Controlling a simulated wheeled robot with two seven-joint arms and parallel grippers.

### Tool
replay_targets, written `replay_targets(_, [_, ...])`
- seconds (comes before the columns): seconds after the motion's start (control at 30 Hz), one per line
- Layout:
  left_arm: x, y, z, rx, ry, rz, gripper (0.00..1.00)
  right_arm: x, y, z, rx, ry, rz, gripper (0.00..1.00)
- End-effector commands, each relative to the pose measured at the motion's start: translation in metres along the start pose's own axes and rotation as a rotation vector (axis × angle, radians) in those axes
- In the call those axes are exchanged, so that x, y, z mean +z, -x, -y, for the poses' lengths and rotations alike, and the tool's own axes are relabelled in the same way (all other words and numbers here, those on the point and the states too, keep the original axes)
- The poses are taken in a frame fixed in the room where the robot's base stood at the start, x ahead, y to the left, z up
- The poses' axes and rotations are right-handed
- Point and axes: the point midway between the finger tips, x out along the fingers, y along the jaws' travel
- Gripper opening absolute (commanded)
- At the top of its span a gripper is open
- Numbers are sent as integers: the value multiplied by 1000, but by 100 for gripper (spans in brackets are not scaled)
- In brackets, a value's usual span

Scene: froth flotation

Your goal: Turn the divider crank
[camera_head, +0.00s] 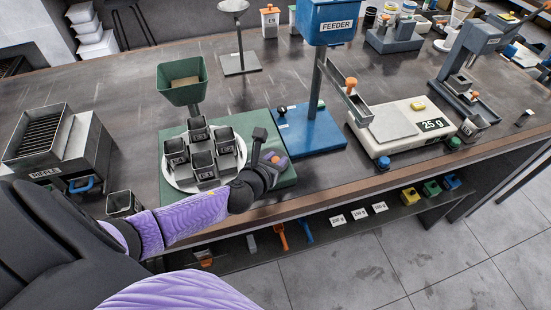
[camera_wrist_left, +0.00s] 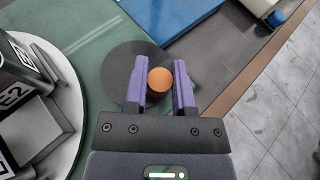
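The divider is a green-based unit (camera_head: 285,180) near the table's front edge, with a green hopper (camera_head: 182,82) above a pale round plate (camera_head: 176,181) holding several dark square cups (camera_head: 202,164). Its crank shows as an orange knob (camera_head: 281,161) over a dark disc; in the left wrist view the knob (camera_wrist_left: 161,81) and disc (camera_wrist_left: 122,65) are clear. My left gripper (camera_head: 274,160) reaches down at the knob. In the left wrist view its purple fingers (camera_wrist_left: 160,85) stand on either side of the knob, with no clear gap, and appear shut on it. My right gripper is not in view.
A blue feeder (camera_head: 330,25) on a blue base (camera_head: 308,135) stands right of the divider. Beyond it is a scale (camera_head: 405,127) reading 25 g. A riffler (camera_head: 60,150) stands at the left. A loose dark cup (camera_head: 121,203) sits near the front edge.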

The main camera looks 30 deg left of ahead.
Motion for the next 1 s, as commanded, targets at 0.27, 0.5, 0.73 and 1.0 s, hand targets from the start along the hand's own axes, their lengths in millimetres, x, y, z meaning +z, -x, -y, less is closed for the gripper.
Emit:
replay_targets(0.27, [0, 0, 0, 0, 0, 0, 0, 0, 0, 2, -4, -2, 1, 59])
replay_targets(0.5, [1, 0, 1, 28, 13, 1, 0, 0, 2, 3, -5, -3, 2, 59])
replay_targets(0.73, [4, -3, 4, 149, 66, 2, 0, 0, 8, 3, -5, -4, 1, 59])
replay_targets(1.0, [6, -10, 9, 377, 162, 3, 0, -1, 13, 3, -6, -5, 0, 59])
